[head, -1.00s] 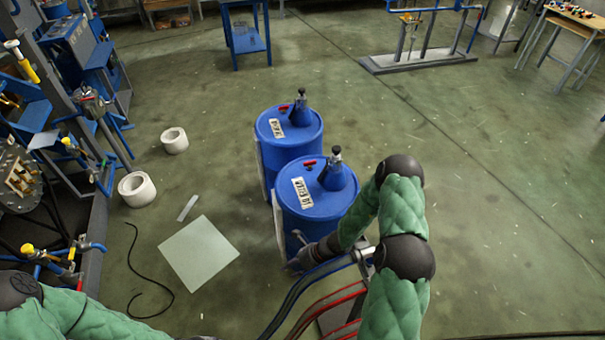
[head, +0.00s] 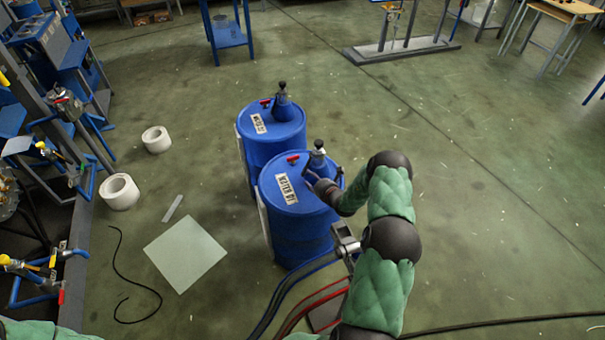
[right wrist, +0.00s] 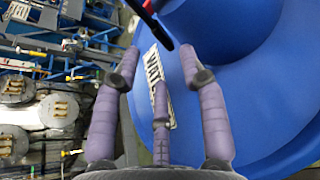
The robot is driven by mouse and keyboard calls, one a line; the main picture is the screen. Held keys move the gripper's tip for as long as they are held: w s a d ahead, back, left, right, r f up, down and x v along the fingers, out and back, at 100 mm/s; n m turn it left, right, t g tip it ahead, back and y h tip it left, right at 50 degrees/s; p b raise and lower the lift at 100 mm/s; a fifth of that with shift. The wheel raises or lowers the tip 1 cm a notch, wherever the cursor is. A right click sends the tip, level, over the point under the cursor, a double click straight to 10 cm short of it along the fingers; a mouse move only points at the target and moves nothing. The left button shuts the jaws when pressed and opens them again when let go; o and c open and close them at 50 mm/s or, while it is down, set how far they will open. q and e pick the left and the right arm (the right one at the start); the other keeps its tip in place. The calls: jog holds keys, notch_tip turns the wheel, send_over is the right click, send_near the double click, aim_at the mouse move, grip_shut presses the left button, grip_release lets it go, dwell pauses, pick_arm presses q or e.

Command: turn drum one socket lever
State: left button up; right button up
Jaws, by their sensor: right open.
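Two blue drums stand on the floor, a nearer drum (head: 300,235) and a farther drum (head: 275,150); which is drum one I cannot tell. Each lid carries a dark-topped blue fitting and a small red lever, the nearer lever (head: 293,158) and the farther lever (head: 265,103). My right gripper (head: 309,176) is over the nearer lid, beside its fitting. In the right wrist view its purple fingers (right wrist: 160,58) are spread and empty over a blue drum surface (right wrist: 225,80). A thin dark bar with a red part (right wrist: 150,20) lies just beyond the fingertips. My left gripper is out of view.
Blue and red hoses (head: 290,305) run beside the nearer drum. A pale square sheet (head: 186,254), two white rolls (head: 119,191) and a thin black cable (head: 116,265) lie to the left. Blue-framed equipment stands at far left. The floor on the right is mostly clear.

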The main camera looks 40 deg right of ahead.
aim_at(304, 173)
jog(key=b+x, duration=0.2)
jog(key=x, duration=0.5)
jog(key=shift+f, duration=0.15)
jog(key=shift+w+f+b, duration=0.1)
jog(key=shift+w+b, duration=0.3)
jog(key=shift+w, duration=0.15)
grip_shut()
